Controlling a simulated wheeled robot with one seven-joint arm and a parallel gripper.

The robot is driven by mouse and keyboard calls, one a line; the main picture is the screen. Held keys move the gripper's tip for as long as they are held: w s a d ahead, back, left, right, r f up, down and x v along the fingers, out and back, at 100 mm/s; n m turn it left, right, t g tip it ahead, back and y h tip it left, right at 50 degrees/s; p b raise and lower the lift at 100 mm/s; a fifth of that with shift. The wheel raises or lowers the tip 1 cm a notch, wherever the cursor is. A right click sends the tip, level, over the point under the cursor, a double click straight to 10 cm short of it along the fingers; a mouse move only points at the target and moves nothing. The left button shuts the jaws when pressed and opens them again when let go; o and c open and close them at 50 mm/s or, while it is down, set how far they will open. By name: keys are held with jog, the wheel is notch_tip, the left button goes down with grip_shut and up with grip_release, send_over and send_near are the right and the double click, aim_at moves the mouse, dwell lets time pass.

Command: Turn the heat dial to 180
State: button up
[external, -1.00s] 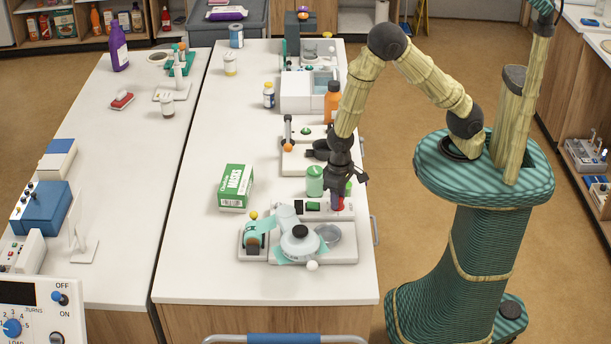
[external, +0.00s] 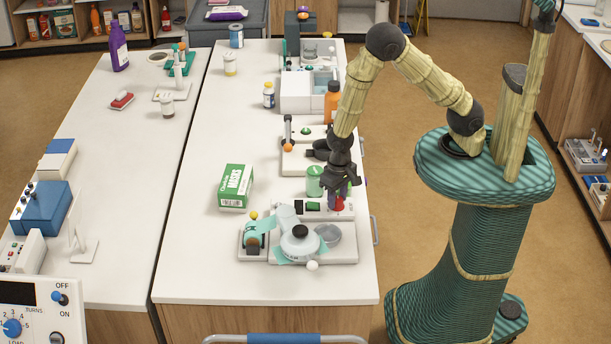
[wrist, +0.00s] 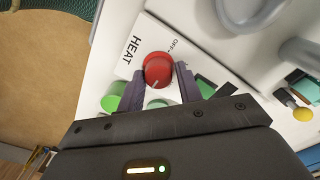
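The heat dial is a round red knob (wrist: 158,66) with a pale pointer line, on a white panel marked HEAT and OFF. In the wrist view the line points down, away from the OFF mark at its upper right. My gripper (wrist: 160,72) has one dark finger on each side of the knob, close against it with no clear gap. In the external view my gripper (external: 338,190) points down over the red knob (external: 338,203), which it partly hides. No 180 mark can be read; the gripper covers part of the scale.
A green jar (external: 314,180) stands just behind the panel. The apparatus with a grey-white pot (external: 300,243) is in front of it. A green MASKS box (external: 235,187) stands to the left. The counter's front left (external: 195,265) is clear.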

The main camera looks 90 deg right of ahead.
aim_at(338, 198)
jog(key=shift+o, duration=1.3)
jog(key=shift+r, duration=0.1)
notch_tip(338, 198, up, 17)
jog(key=shift+r, duration=0.15)
jog(key=shift+s, duration=0.1)
jog(key=s+d+r+n+t, duration=0.1)
jog(key=s+d+n+t, duration=0.1)
jog(key=s+d+n, duration=0.6)
jog(key=shift+s+n+t, duration=0.15)
jog(key=shift+n+t, duration=0.15)
jog(key=shift+n, duration=0.2)
